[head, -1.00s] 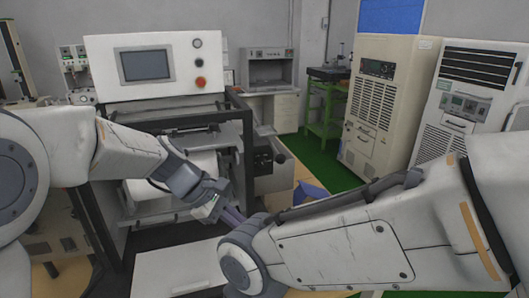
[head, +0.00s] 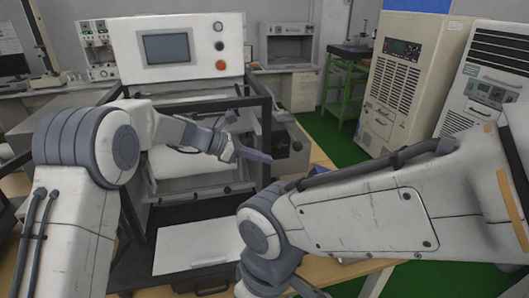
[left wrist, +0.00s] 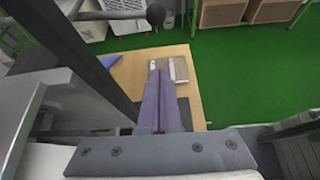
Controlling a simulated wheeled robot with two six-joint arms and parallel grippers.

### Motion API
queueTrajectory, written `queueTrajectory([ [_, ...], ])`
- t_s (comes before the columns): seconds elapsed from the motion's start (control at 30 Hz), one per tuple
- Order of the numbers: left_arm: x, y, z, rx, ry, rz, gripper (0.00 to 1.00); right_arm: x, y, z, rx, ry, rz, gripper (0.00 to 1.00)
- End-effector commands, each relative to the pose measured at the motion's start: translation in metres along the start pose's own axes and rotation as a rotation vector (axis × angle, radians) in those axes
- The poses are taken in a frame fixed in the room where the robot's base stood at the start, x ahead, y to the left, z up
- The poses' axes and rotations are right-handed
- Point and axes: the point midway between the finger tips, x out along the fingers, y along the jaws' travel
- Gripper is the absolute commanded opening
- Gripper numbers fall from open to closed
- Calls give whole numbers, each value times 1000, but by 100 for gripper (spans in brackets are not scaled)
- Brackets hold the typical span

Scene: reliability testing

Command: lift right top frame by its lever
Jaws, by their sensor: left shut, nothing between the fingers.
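The testing machine (head: 190,78) has a white panel with a screen and buttons, above a dark open frame. The right side of the top frame (head: 263,108) is a dark bar. It appears as a dark diagonal bar (left wrist: 85,50) in the left wrist view. I cannot pick out its lever with certainty. My left gripper (head: 268,158) is shut and empty, at the machine's right side in front of the dark frame. Its purple-grey fingers lie together in the left wrist view (left wrist: 160,72). My right arm crosses the lower right; its gripper is out of view.
A white flat panel (head: 190,248) lies low in front of the machine. A wooden tabletop (left wrist: 195,95) holds a small grey box (left wrist: 178,68) and a blue object (left wrist: 108,60). Beige cabinets (head: 393,85) stand behind on green floor. My right arm fills the near right.

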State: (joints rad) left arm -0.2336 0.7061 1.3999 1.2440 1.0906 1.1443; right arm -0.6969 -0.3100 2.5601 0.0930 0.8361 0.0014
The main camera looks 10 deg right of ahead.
Motion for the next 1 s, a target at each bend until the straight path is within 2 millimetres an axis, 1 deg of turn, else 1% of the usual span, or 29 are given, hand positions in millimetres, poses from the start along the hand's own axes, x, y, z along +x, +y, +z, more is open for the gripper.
queueTrajectory([
  [0.03, 10, -1, 3, -1, 0, -6, 0, -8, -1, 0, 0, 0, 0, 50],
  [0.33, 75, -1, 3, 0, 1, -5, 0, -31, -2, -2, 2, 0, 0, 50],
  [0.4, 66, 0, 20, 4, -1, 1, 0, -42, -3, -2, 1, 0, 0, 50],
  [0.6, 61, 0, 36, 2, 1, -1, 0, -54, -4, -3, -2, 0, 0, 50],
  [1.0, 60, 0, 38, 1, 1, 0, 0, -55, -4, -3, -2, 0, 0, 50],
])
